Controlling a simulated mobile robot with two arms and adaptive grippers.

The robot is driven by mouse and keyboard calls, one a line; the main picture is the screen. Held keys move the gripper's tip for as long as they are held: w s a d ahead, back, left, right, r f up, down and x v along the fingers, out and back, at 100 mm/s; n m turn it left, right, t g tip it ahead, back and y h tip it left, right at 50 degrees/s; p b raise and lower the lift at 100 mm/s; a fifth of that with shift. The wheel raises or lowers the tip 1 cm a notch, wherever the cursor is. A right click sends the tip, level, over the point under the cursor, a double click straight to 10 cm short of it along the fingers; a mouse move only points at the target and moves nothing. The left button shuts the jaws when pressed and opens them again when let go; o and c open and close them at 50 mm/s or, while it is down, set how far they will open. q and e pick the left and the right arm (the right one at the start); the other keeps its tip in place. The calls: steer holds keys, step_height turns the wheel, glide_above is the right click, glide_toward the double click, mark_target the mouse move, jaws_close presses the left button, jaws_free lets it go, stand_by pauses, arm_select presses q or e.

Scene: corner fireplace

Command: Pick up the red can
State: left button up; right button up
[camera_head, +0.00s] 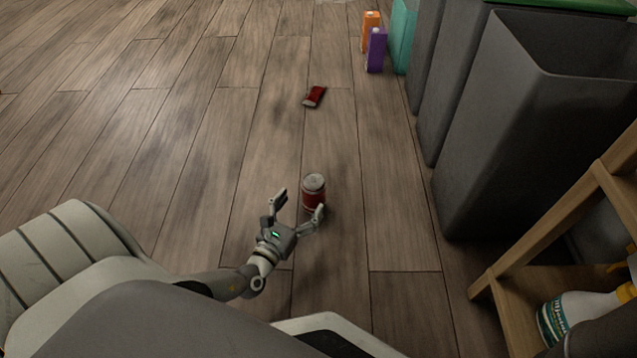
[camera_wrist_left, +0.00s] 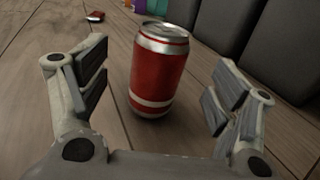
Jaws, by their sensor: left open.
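The red can (camera_head: 313,190) stands upright on the wooden floor in the head view, with a silver top and a pale band near its base. It also shows in the left wrist view (camera_wrist_left: 158,72), standing between and just beyond the two fingers. My left gripper (camera_head: 299,204) is open, with one finger to the left of the can and the other by its lower right side. In the left wrist view the open gripper (camera_wrist_left: 155,95) shows gaps on both sides of the can. My right gripper is not in view.
A second red item (camera_head: 314,96), apparently a crushed can, lies farther off. An orange carton (camera_head: 370,30), a purple carton (camera_head: 376,50) and grey bins (camera_head: 530,120) stand at right. A wooden shelf (camera_head: 560,240) holds a white bottle (camera_head: 580,312). The floor at left is clear.

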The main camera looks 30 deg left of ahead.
mark_target(314, 185)
arm_select(q)
steer(key=shift+w+a+f, duration=0.1)
steer(key=shift+w, duration=0.8)
steer(key=w+b, duration=0.2)
steer(key=w, duration=0.1)
steer(key=w+b, duration=0.1)
steer(key=shift+w+a+r+b, duration=0.15)
steer(key=shift+w+r+b, duration=0.15)
steer(key=shift+w, duration=0.1)
steer(key=shift+w+r, duration=0.1)
steer(key=shift+w, duration=0.2)
steer(key=c, duration=0.9)
